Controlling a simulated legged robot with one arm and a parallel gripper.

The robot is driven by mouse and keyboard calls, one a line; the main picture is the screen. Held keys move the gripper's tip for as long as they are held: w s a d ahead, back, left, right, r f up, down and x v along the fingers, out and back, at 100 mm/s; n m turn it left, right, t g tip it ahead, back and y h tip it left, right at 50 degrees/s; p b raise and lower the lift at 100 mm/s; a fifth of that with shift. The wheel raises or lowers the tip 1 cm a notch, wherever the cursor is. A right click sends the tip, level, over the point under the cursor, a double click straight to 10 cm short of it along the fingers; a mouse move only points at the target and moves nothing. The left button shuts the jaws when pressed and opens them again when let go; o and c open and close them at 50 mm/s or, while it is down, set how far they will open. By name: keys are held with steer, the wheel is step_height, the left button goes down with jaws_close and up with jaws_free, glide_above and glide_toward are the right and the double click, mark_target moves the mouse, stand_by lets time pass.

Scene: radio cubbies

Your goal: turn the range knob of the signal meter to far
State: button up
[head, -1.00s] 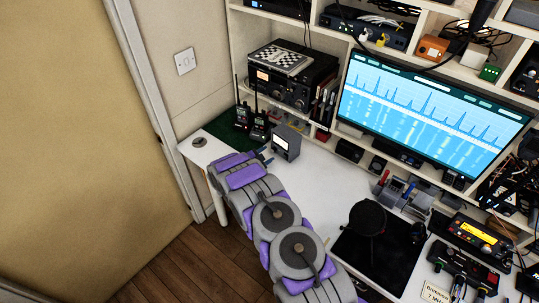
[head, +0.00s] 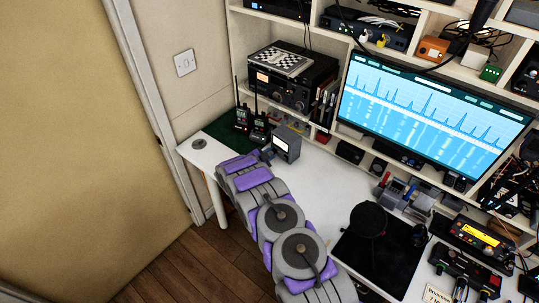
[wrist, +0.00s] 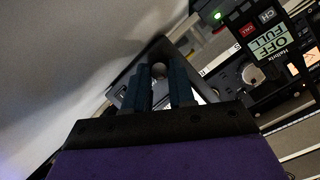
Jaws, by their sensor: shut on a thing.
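The signal meter (head: 286,142) is a small grey box with a lit white display, standing on the white desk near its left end. My gripper (head: 267,154) is at the left side of the meter, mostly hidden by my arm in the head view. In the wrist view, its two dark blue fingers (wrist: 160,83) are closed around a small round knob (wrist: 158,70) on the meter's dark grey face (wrist: 127,75). The knob's pointer and any range marks cannot be read.
Two handheld radios (head: 251,120) stand on a green mat (head: 221,128) behind the meter. A large radio (head: 290,82) sits in the cubby above. A round grey object (head: 199,143) lies at the desk's left corner. The white desk (head: 325,175) is clear to the meter's right.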

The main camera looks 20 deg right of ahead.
jaws_close()
steer(key=shift+s+m+t+p, duration=0.1)
steer(key=shift+m+t+p, duration=0.2)
steer(key=shift+m+p, duration=0.2)
steer(key=o, duration=0.7)
jaws_free()
